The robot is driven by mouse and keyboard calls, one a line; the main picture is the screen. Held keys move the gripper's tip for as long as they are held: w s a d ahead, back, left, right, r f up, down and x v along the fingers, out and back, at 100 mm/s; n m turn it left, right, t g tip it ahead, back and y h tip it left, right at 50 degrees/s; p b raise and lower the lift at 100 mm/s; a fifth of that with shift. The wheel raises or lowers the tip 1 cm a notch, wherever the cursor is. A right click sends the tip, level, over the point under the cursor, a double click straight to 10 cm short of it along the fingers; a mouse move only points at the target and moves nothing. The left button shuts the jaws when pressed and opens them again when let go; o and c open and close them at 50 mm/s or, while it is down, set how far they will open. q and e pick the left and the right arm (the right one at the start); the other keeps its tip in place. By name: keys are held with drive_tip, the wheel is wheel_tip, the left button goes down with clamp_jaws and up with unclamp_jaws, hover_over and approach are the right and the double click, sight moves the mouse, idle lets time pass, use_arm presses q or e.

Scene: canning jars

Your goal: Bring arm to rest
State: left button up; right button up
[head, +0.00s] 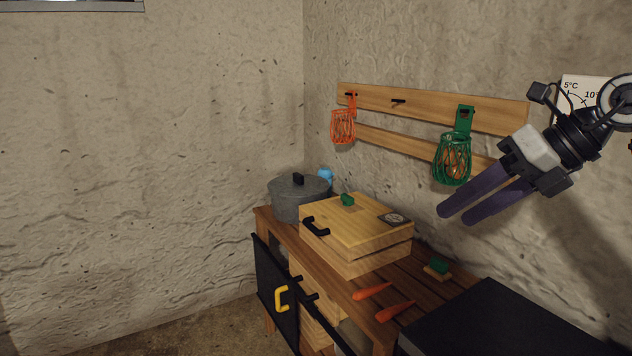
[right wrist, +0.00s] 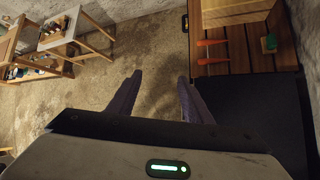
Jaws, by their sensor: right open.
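My right gripper (head: 458,214) is raised at the right of the head view, in front of the wall and above the wooden bench (head: 338,270). Its two purple fingers are apart with nothing between them. In the right wrist view the open fingers (right wrist: 157,88) point down toward bare floor, left of the bench. My left gripper is in neither view.
The bench holds a lidded pot (head: 296,198), a wooden box (head: 352,250) and two carrots (head: 372,291). Green (head: 453,160) and orange (head: 343,127) baskets hang from a wall rail. A black surface (head: 500,325) stands front right. A wooden shelf (right wrist: 98,40) stands beyond open floor.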

drive_tip(key=s+a+f+m+y, duration=0.1)
drive_tip(key=a+f+m+y, duration=0.2)
drive_tip(key=a, duration=0.4)
drive_tip(key=s+a+f+m+t+y, duration=0.1)
drive_tip(key=a+f+m+y, duration=0.1)
drive_tip(key=a+f+y, duration=0.4)
drive_tip(key=s+a+f+m+y, duration=0.1)
drive_tip(key=s+a+m+y, duration=0.15)
drive_tip(key=a, duration=0.55)
drive_tip(key=s+d+f+m+t+h, duration=0.1)
drive_tip(key=d+f+m+t+h, duration=0.35)
drive_tip(key=f+m, duration=0.55)
drive_tip(key=s+d+f+m+t+h, duration=0.1)
drive_tip(key=d+f+m+t+h, duration=0.2)
drive_tip(key=f+m+t+h, duration=0.55)
drive_tip(key=s+d+f+m+g+h, duration=0.1)
drive_tip(key=s+f+m+g, duration=0.4)
drive_tip(key=s+f, duration=0.5)
drive_tip(key=s+d+f+m+g+h, duration=0.2)
drive_tip(key=s+f+m+g, duration=0.3)
drive_tip(key=s+f, duration=0.6)
wheel_tip(320, 180, down, 3)
drive_tip(key=shift+s+d+f+m+g, duration=0.1)
drive_tip(key=shift+s+d+m+g, duration=0.05)
drive_tip(key=shift+d+m+g, duration=0.25)
